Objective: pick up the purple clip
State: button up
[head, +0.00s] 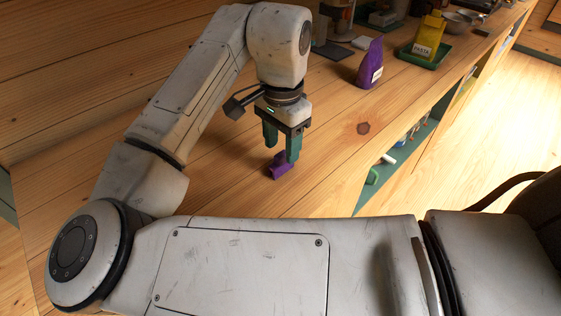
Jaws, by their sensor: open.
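The purple clip (279,167) is a small dark purple piece lying on the wooden counter, below and close to my gripper. My gripper (281,152) points down with its two green fingers apart.
A taller purple bag (371,66) with a white label stands farther back on the counter. Beyond it a yellow pasta bag (429,36) stands on a green tray (424,60). The counter (330,110) around the clip is clear. Its front edge runs to the right, above open shelves.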

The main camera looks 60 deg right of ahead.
aim_at(281, 154)
jog(key=shift+w+d+f, duration=0.1)
jog(key=shift+d+f, duration=0.05)
jog(key=shift+f, duration=1.15)
jog(key=shift+w+d+f, duration=0.1)
jog(key=shift+f, duration=1.2)
grip_shut()
